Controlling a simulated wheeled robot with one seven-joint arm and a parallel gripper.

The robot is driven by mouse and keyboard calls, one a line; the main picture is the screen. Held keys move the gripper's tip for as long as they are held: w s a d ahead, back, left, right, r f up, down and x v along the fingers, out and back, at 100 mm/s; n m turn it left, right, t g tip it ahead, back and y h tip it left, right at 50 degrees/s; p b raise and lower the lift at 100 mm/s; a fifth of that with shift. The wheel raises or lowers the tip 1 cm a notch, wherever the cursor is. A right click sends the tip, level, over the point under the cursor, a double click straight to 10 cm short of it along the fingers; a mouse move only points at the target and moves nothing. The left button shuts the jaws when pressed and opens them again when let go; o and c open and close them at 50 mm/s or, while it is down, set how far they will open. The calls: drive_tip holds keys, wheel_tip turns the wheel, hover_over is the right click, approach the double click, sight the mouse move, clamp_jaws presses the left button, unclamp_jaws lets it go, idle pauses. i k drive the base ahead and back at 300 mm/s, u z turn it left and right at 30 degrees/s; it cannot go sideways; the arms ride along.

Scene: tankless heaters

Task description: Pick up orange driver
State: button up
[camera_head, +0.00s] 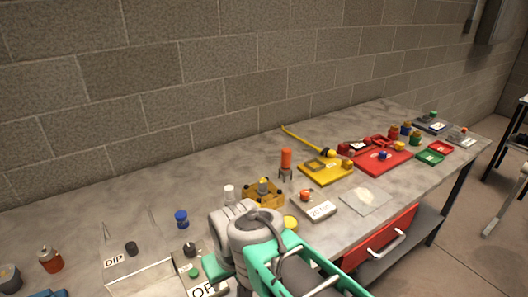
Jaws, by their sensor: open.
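The orange driver (286,159) stands upright near the middle of the workbench, with its orange handle on top. Its lower part sits in a small dark stand (286,174), so the shaft is hidden. My grey and teal arm reaches in from the bottom of the head view, left of and nearer than the driver. The arm and the driver are apart, with bench between them. My gripper's fingertips do not show in this view.
A yellow block fixture (263,194) stands left of the driver. A yellow tray (326,171) and a red tray (376,157) lie to its right. A grey box with an orange knob (314,207) is in front. A brick wall (180,90) rises behind the bench.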

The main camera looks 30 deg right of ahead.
sight(286, 153)
drive_tip(key=z, duration=0.7)
